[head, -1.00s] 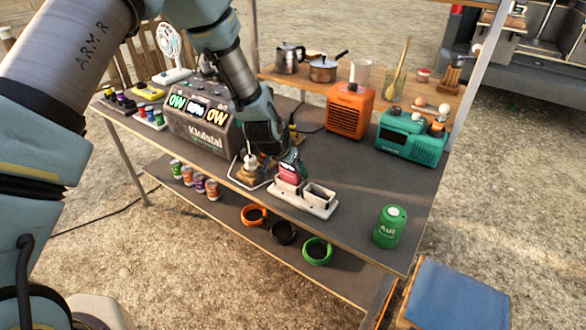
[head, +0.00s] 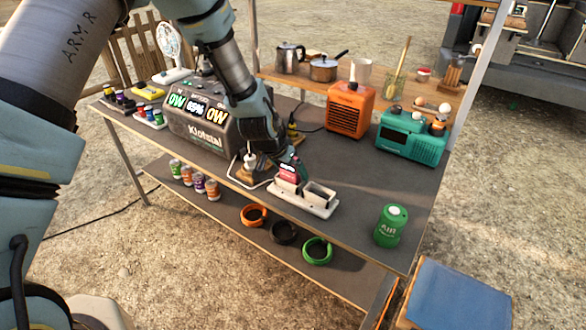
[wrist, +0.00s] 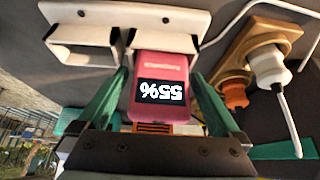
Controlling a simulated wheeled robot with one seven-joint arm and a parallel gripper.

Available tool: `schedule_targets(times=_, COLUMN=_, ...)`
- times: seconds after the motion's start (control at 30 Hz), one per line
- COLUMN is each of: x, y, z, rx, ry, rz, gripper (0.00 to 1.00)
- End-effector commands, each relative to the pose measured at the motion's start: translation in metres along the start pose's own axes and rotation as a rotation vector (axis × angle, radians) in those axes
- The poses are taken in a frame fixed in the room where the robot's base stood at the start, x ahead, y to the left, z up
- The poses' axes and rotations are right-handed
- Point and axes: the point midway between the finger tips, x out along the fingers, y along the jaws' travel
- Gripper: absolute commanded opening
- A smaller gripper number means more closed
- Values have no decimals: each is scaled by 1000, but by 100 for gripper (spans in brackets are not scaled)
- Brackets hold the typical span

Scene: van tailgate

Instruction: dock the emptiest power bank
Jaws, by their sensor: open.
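A red-pink power bank (head: 288,174) stands in one slot of the white two-slot dock (head: 318,208) near the table's front edge. In the wrist view the power bank (wrist: 160,105) shows 55%, upside down, and its end is inside the right slot of the dock (wrist: 165,42). The left slot (wrist: 85,55) is empty. My gripper (wrist: 158,78) is open, with one green finger on each side of the power bank. Any gap between fingers and bank is hard to judge. In the head view my gripper (head: 287,166) partly covers the bank. No other power bank can be made out.
A grey power station (head: 205,130) stands left of the dock, with a plug on a wooden block (head: 250,172) between. An orange heater (head: 350,110), a teal radio (head: 412,140) and a green canister (head: 391,226) stand to the right.

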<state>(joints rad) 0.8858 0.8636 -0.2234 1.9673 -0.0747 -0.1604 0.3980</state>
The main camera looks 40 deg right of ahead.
Motion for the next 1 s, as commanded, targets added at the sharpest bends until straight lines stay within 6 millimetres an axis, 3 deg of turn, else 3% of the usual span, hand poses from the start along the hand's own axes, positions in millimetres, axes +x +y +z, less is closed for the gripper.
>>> schedule_targets(times=0.3, x=-56, y=-1, z=-6, rx=2, ry=18, rz=-5, gripper=100)
schedule_targets(times=0.5, x=-82, y=-1, z=-8, rx=4, ry=22, rz=-5, gripper=100)
schedule_targets(times=0.7, x=-94, y=-1, z=-7, rx=3, ry=20, rz=-5, gripper=100)
schedule_targets(times=1.0, x=-94, y=0, z=-8, rx=3, ry=21, rz=-5, gripper=100)
